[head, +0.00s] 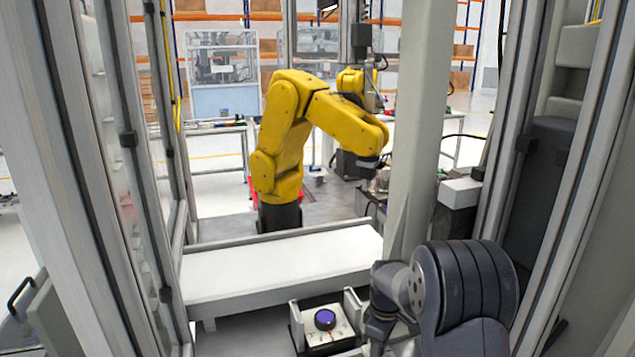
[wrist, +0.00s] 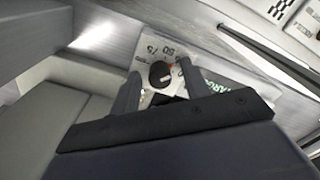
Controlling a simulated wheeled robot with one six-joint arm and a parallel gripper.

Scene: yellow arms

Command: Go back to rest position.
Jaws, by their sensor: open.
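My gripper (wrist: 161,69) shows in the wrist view with its two dark fingers spread apart and nothing held between them. Beyond the fingertips, and framed by them, is a round dark knob (wrist: 160,76) on a light panel (wrist: 150,48) printed with numbers. I cannot tell how far the fingertips are from the knob. In the head view my dark grey arm reaches in from the lower right, bent, with its wrist low; the fingers are not clear there.
A small box with a blue-purple round knob (head: 325,319) stands left of my wrist. A white table (head: 270,268) lies behind it, with a yellow robot arm (head: 285,140) beyond. Metal posts and a glazed frame (head: 125,180) close in both sides.

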